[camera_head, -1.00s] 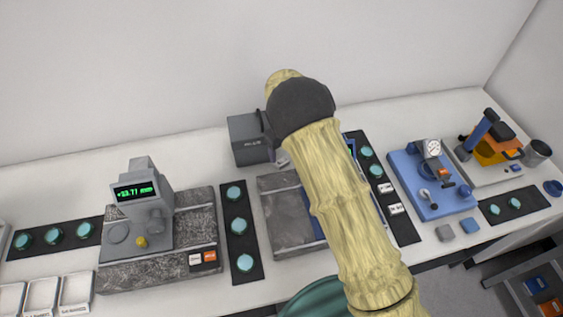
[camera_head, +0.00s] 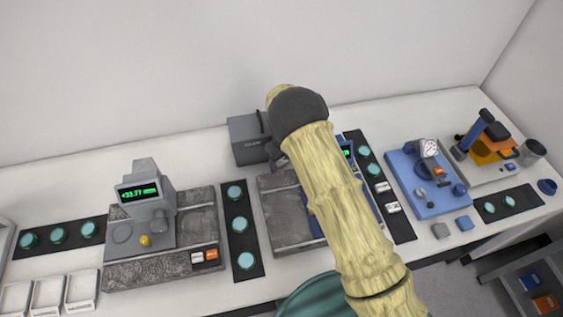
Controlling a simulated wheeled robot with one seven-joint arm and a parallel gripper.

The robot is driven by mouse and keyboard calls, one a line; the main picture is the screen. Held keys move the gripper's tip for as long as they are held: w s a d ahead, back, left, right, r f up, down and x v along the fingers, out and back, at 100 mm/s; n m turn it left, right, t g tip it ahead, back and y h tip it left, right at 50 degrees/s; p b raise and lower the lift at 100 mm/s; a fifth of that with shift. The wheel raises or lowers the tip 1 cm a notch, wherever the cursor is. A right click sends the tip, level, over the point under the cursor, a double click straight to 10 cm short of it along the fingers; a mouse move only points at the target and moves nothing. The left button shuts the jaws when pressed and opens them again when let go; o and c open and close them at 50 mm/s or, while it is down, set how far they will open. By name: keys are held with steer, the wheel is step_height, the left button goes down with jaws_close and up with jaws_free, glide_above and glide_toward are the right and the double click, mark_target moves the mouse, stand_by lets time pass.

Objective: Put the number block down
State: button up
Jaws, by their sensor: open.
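My yellowish arm crosses the middle of the view and hides part of the bench. My gripper is hidden behind it, so what is at its jaws cannot be seen. A grey granite plate (camera_head: 283,222) with a blue device partly shows behind the arm.
A grey gauge with a green display (camera_head: 138,190) stands on a granite base (camera_head: 150,272) at left. Black strips (camera_head: 241,212) hold teal discs. White trays (camera_head: 47,296) lie front left. A dark grey box (camera_head: 246,140) stands behind the arm. A blue fixture (camera_head: 425,185) is at right.

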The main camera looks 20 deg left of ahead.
mark_target(283, 163)
steer(key=c, duration=1.1)
steer(key=shift+r, duration=0.15)
steer(key=shift+c, duration=0.2)
step_height(283, 163, up, 18)
steer(key=b, duration=0.3)
